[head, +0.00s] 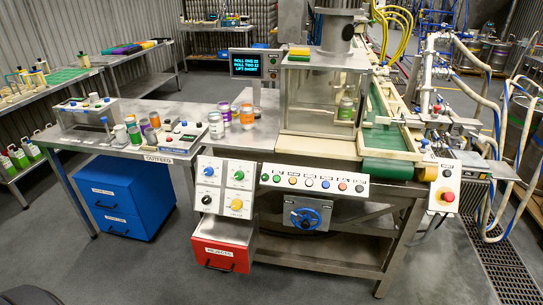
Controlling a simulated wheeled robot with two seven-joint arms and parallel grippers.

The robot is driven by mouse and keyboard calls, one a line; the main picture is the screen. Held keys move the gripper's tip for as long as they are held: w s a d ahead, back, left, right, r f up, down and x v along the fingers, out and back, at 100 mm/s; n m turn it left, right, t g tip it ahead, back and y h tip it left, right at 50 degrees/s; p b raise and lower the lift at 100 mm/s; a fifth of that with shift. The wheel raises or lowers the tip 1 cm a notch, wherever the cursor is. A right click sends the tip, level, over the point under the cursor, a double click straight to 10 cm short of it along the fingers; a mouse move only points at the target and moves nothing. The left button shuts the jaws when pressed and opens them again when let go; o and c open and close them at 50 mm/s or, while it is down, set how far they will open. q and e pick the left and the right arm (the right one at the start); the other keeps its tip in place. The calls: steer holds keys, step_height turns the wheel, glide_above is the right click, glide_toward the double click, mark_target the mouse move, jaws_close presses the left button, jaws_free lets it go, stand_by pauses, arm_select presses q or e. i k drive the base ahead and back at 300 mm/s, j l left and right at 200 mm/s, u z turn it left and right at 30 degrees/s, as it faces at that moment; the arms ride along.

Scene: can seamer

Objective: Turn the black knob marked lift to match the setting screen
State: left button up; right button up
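The black knob (208,199) is at the lower left of a white four-knob panel on the front of the bench. Its label and pointer direction are too small to read. The setting screen (248,65) stands behind the bench, with lines that seem to read roll one, roll two and lift short; the values are unclear. Neither of my grippers is in view.
A row of buttons (309,182) runs right of the knob panel, above a blue handwheel (305,217). A red rejects bin (222,252) is below the panel. Jars stand on the outfeed table (185,112). A red stop button (447,197) is at right. The floor in front is clear.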

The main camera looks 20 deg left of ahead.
mark_target(207, 199)
steer(key=u, duration=1.35)
